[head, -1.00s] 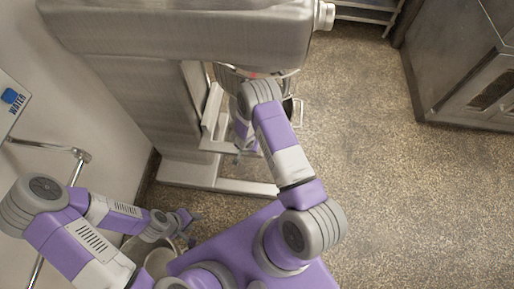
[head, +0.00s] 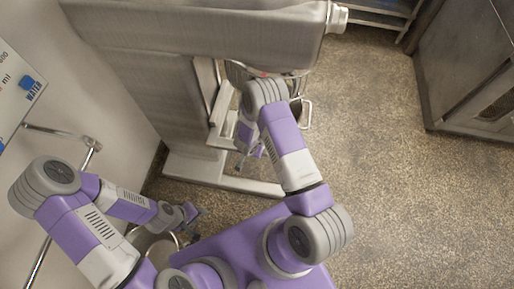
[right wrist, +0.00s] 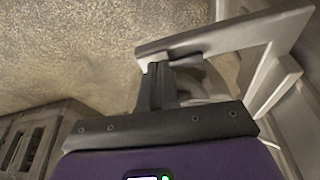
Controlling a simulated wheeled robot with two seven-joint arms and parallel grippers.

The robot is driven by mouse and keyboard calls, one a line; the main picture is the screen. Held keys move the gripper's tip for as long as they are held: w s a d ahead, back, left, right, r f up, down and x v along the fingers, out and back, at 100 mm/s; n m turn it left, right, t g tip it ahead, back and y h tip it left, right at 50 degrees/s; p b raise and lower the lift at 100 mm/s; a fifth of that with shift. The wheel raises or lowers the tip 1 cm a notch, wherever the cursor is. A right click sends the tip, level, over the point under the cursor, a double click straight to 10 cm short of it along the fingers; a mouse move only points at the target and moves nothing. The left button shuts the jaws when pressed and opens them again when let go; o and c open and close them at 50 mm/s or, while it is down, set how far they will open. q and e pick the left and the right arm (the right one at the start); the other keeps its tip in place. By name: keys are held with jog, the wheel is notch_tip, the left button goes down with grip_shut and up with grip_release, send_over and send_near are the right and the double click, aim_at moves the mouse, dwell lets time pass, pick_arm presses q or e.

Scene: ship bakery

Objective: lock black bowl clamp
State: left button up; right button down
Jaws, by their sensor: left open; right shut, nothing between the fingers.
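A steel mixer (head: 200,45) stands at the back, with part of its bowl (head: 240,75) and bowl support (head: 224,115) showing. My right arm reaches to the support and hides much of the bowl. In the right wrist view my right gripper (right wrist: 157,75) is shut and empty, its tips close to a pale angled support arm (right wrist: 235,35). A small dark piece (right wrist: 187,61) beside the tips looks like the black bowl clamp; whether they touch is unclear. My left gripper (head: 192,213) is open, low at the left, away from the mixer.
A wall with a water panel (head: 22,88) and a metal pipe (head: 60,133) is at the left. A steel cabinet (head: 465,75) stands at the right and a rack (head: 372,15) at the back. Speckled floor (head: 385,190) is clear at the right.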

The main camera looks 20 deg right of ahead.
jog(key=p+v, duration=0.1)
jog(key=v, duration=0.7)
jog(key=shift+r+p, duration=0.15)
jog(key=shift+p, duration=0.2)
jog(key=shift+w, duration=0.1)
jog(key=s+a+n+g+y+b, duration=0.1)
jog(key=s+a+n+y, duration=0.2)
jog(key=s, duration=0.5)
jog(key=s+a+n+y+b, duration=0.2)
jog(key=s+a+n+y, duration=0.1)
jog(key=s+a, duration=0.3)
jog(key=shift+s+f+g+y, duration=0.3)
jog(key=shift+s+f+g, duration=0.15)
jog(key=shift+s, duration=0.65)
